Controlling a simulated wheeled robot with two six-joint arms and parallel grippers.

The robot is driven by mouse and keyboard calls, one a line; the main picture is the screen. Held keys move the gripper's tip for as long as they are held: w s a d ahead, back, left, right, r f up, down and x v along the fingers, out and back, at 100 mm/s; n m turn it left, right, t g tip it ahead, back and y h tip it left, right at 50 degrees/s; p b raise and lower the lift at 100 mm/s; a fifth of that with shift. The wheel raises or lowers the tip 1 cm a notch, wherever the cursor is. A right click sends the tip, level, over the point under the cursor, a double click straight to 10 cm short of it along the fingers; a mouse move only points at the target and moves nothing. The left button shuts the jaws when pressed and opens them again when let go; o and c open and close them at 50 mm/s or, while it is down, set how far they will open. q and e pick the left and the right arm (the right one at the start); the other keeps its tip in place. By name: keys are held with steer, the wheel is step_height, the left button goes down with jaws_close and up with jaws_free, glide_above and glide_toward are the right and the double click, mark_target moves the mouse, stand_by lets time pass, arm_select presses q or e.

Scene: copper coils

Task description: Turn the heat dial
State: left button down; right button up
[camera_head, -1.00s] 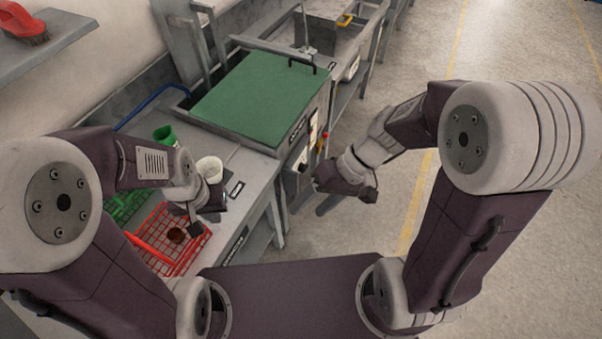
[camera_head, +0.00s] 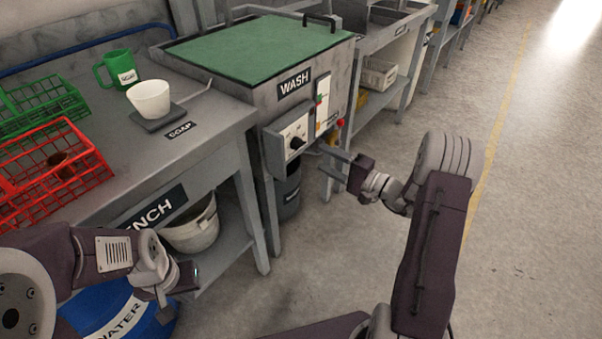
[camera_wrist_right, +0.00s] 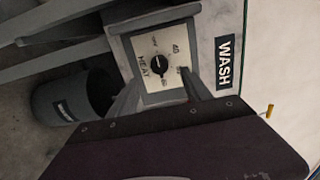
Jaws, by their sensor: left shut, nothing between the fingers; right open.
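The heat dial (camera_head: 297,143) is a black knob on a white plate on the front of the grey WASH tank (camera_head: 349,75). In the right wrist view the dial (camera_wrist_right: 159,65) shows between my finger ends, with "HEAT" and numbers around it. My right gripper (camera_head: 326,160) is open and empty, its fingers pointing at the panel. It looks a short way in front of the dial, not touching; the exact gap is hard to judge. My left gripper (camera_head: 190,283) is shut and empty, low in front of the bench.
The bench (camera_head: 215,115) holds a green mug (camera_head: 118,70), a white cup (camera_head: 149,100), and red (camera_head: 92,160) and green baskets (camera_head: 45,100). A dark bin (camera_head: 288,190) stands below the panel. A blue WATER barrel (camera_head: 110,310) is at lower left. The floor at right is clear.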

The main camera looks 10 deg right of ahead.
mark_target(301, 147)
steer(key=b+x, duration=0.2)
steer(key=x, duration=0.6)
steer(key=shift+d+f, duration=0.1)
steer(key=shift+f, duration=0.1)
steer(key=shift+w+a+r, duration=0.1)
steer(key=shift+w+a, duration=0.15)
steer(key=shift+w, duration=0.15)
arm_select(q)
step_height(301, 147, down, 3)
steer(key=shift+r, duration=0.1)
arm_select(e)
jaws_close()
